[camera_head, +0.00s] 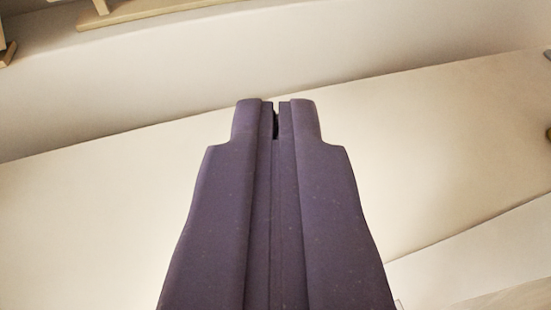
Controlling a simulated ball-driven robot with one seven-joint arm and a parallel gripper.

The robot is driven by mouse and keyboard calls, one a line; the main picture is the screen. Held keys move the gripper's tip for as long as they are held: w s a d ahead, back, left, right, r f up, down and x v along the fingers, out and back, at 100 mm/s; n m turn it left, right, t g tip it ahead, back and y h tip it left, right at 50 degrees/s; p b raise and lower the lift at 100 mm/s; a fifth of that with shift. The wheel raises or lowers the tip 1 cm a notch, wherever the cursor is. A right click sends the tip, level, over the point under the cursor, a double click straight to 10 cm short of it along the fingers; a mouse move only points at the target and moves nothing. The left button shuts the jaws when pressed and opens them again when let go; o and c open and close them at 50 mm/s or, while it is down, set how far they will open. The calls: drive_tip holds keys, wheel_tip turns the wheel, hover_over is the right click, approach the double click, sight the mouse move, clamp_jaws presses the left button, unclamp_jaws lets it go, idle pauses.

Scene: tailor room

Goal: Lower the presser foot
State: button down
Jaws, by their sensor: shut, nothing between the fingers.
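My gripper (276,108) is dark purple-grey and reaches up from the bottom middle of the head camera view. Its two fingers are together with nothing held, and only a thin dark gap shows near the tips. No sewing machine and no presser foot can be made out in this view. The fingers appear in front of a plain cream surface and touch nothing that I can see.
A broad cream surface (440,150) spans the view behind my gripper. A pale wooden piece (135,12) is at the top left edge. A lighter panel (470,260) lies at the lower right. Small dark bits at the right edge are cut off.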

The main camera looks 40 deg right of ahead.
drive_tip(key=s+a+r+p, duration=0.2)
drive_tip(key=s+r, duration=0.1)
drive_tip(key=s, duration=0.3)
drive_tip(key=shift+s+p, duration=0.35)
drive_tip(key=shift+a, duration=0.1)
